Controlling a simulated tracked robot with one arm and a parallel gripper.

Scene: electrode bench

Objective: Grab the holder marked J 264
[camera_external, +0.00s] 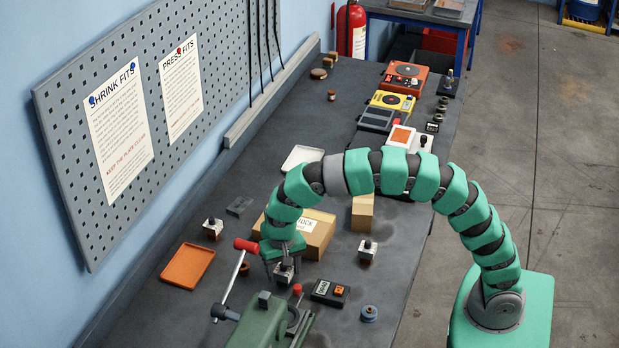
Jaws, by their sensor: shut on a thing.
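My gripper (282,262) points down over the dark bench, in front of the cardboard box. It is shut on a small dark-and-light holder (285,274), which is partly hidden by the fingers. Similar holders with white blocks and dark tops stand at the left (212,229), to the right (367,250) and farther back by the white device (423,144). The markings on all of them are too small to read, so I cannot tell which is J 264. I cannot tell whether the held holder touches the bench.
A green vise (262,322) with a red-knobbed lever (246,246) stands close in front of my gripper. A cardboard box (318,232) is just behind.

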